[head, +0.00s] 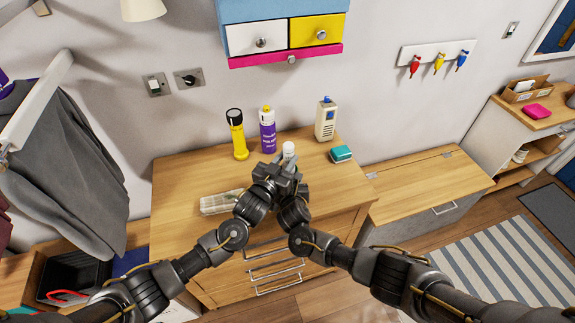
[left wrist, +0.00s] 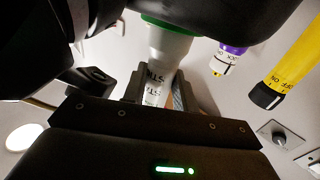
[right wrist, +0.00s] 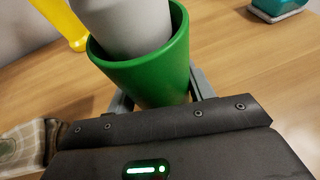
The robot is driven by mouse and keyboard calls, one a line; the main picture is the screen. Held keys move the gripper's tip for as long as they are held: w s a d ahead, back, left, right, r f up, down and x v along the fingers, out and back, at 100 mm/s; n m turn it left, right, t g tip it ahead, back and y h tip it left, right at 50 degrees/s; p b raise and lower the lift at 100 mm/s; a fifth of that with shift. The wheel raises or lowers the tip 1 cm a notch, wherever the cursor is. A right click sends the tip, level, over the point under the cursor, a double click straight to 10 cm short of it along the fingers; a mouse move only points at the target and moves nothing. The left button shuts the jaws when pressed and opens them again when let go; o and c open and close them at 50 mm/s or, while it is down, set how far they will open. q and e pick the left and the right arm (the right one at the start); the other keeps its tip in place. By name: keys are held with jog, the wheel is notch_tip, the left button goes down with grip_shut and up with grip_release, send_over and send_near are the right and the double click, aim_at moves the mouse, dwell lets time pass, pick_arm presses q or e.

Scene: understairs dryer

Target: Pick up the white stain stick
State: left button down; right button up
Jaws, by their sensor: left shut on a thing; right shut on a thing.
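My left gripper (left wrist: 156,92) is shut on the white, lettered body of the stick (left wrist: 155,75). My right gripper (right wrist: 160,95) is shut on the green end below. In the head view the grippers hide most of the stick, and its height above the dresser is hard to tell.
A small drawer unit (head: 283,34) hangs above.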

pick_arm(q)
notch_tip(320, 180, up, 18)
dwell(0.4)
pick_arm(e)
jog(key=o, duration=1)
jog(key=shift+o, duration=0.2)
jog(key=v, duration=1.2)
jog(key=p+v, duration=0.1)
jog(key=p, duration=0.1)
jog(key=p+v, duration=0.2)
jog(key=p, duration=0.1)
jog(key=shift+w+r, duration=0.15)
jog(key=shift+r, duration=0.15)
pick_arm(q)
notch_tip(320, 180, up, 6)
jog(key=p, duration=0.1)
jog(key=shift+r, duration=0.2)
pick_arm(e)
jog(key=v, duration=0.6)
jog(key=shift+f, duration=0.35)
